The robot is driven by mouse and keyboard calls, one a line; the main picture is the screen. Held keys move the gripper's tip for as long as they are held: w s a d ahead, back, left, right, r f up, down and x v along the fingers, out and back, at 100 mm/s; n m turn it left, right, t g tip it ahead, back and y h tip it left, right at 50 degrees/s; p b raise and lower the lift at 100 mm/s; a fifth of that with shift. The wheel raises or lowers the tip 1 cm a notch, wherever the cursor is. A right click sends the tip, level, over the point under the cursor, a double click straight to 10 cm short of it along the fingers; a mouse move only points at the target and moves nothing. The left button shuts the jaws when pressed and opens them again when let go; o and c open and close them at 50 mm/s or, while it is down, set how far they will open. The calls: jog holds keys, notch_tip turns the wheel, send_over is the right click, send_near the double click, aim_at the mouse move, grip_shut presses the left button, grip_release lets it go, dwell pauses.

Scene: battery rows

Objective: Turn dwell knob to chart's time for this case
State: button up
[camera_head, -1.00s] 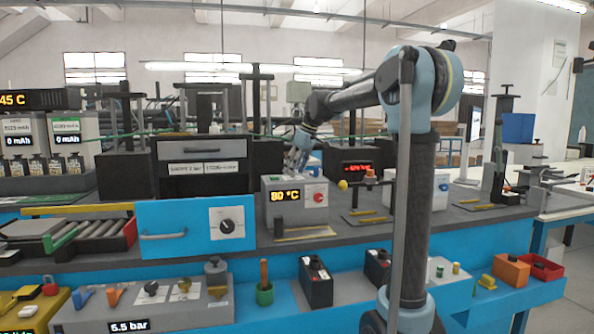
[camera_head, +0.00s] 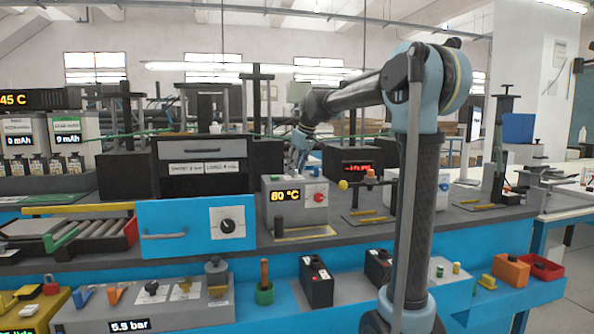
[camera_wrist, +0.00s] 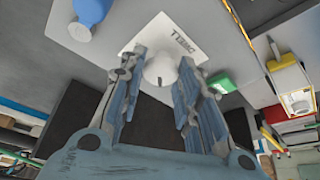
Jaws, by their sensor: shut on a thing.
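My gripper (camera_wrist: 161,66) has its two fingers around a pale round knob (camera_wrist: 160,76) in the wrist view, one on each side. The knob stands on a white plate (camera_wrist: 185,35) with dark lettering that appears turned around and is hard to read. A small dark mark shows on the knob, but its setting cannot be read. In the head view my gripper (camera_head: 301,147) is behind the grey unit (camera_head: 268,220) with the 80 °C display; the held knob is hidden there. No readable dwell chart shows.
A blue rounded part (camera_wrist: 92,12) stands beside the white plate. A green block (camera_wrist: 222,84) and a yellow part (camera_wrist: 284,56) lie to the right. In the head view a red-lit display (camera_head: 358,168) stands right of my gripper, and a dark-fronted oven-like unit (camera_head: 203,145) stands left.

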jog(key=m+t+h, duration=0.1)
jog(key=m, duration=0.3)
jog(key=shift+a+m+t+h, duration=0.15)
jog(key=shift+m+h, duration=0.35)
jog(key=shift+m, duration=0.75)
jog(key=shift+a+m+t+h, duration=0.15)
jog(key=shift+m+h, duration=0.35)
jog(key=shift+m, duration=0.75)
jog(key=shift+d, duration=0.1)
jog(key=o, duration=1)
jog(key=shift+o, duration=0.2)
jog(key=shift+s+r, duration=0.15)
jog(key=shift+r, duration=0.05)
jog(key=v, duration=1.1)
jog(key=shift+r, duration=0.2)
